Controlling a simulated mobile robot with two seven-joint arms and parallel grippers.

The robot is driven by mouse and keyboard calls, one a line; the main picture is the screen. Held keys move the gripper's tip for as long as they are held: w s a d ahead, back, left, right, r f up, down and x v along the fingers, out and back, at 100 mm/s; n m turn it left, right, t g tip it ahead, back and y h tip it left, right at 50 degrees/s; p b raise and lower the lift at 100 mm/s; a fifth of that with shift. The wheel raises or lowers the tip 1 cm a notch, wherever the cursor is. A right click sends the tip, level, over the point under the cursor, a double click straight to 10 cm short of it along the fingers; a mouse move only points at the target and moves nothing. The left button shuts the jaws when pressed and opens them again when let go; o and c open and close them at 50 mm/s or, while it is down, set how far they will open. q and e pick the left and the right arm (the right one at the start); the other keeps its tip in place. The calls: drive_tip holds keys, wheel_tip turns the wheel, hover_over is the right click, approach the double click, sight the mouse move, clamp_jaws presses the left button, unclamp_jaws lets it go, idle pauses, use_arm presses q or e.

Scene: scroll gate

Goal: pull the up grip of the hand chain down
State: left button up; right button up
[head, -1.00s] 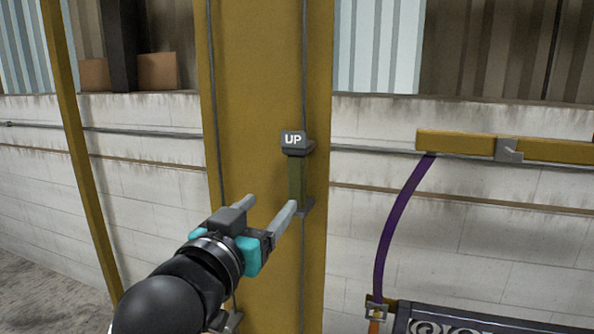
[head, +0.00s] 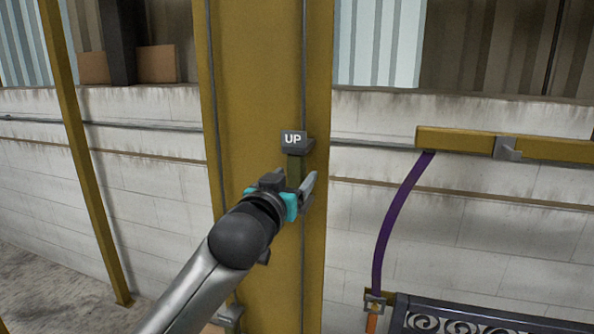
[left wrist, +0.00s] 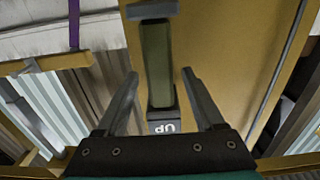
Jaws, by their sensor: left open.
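The up grip (head: 295,166) is an olive-green bar on a grey chain in front of the yellow column, with a dark block above it lettered "UP" (head: 293,139). My left gripper (head: 298,184) is at the lower part of the grip in the head view and hides some of it. In the left wrist view the green grip (left wrist: 157,65) lies between the two open fingers of my left gripper (left wrist: 160,85), with a gap on each side. The "UP" block (left wrist: 165,125) shows upside down there, close to the gripper's palm. My right gripper is not in view.
The yellow column (head: 265,60) stands behind the grip, with a second chain (head: 214,100) along its left side. A yellow beam (head: 460,141) with a purple strap (head: 395,220) hangs at the right above a scrolled dark gate (head: 480,316). Free space lies between column and strap.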

use_arm(q)
drive_tip(key=shift+x, duration=1.2)
drive_tip(key=shift+c, duration=0.2)
clamp_jaws()
idle(0.5)
